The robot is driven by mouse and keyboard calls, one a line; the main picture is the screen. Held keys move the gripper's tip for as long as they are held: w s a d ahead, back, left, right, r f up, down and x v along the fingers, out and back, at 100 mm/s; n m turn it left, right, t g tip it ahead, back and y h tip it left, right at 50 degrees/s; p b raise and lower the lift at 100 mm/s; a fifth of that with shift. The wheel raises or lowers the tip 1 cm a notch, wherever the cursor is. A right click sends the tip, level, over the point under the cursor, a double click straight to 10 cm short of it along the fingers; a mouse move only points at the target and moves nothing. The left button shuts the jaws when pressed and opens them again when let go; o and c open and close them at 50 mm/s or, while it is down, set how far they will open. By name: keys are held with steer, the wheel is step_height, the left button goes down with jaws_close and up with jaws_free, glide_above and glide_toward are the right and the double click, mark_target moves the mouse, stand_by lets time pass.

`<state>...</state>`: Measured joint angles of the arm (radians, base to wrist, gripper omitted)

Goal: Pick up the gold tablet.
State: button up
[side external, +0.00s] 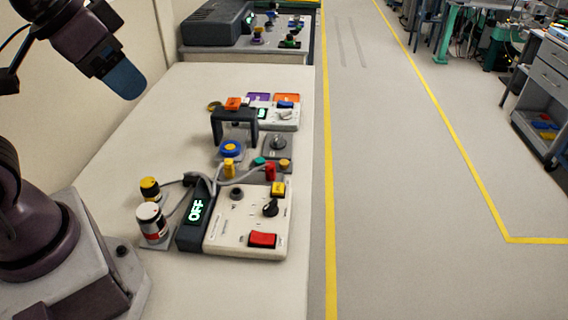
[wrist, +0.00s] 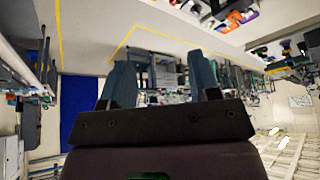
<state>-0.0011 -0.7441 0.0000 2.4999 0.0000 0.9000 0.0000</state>
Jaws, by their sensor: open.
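My gripper (side external: 124,80) hangs at the upper left of the side view, high over the table and well apart from everything on it. In the wrist view my gripper (wrist: 162,80) has its two blue-grey fingers apart with nothing between them. A small dull gold disc (side external: 214,106) lies at the far left of the dark bridge-shaped stand and may be the gold tablet. A small gold-yellow round piece (side external: 284,163) also shows by the red and green pieces. I cannot tell for sure which is the tablet.
A dark arch (side external: 234,118) with an orange block (side external: 233,103) on top stands mid-table. A beige control box (side external: 250,222) with an OFF display, cables and two canisters (side external: 151,222) fill the near part. The table's left strip (side external: 150,125) is clear.

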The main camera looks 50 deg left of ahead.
step_height(320, 180, down, 2)
steer(key=w+g, duration=0.1)
steer(key=n+g, duration=0.5)
steer(key=n, duration=0.4)
glide_above(284, 161)
steer(key=f, duration=1.7)
steer(key=d+f, duration=0.1)
steer(key=f, duration=0.8)
steer(key=shift+f, duration=0.35)
steer(key=shift+a+f, duration=0.25)
steer(key=shift+f, duration=1.05)
steer(key=shift+a+f, duration=0.2)
steer(key=shift+f, duration=1.1)
steer(key=c, duration=1)
steer(key=shift+r, duration=0.1)
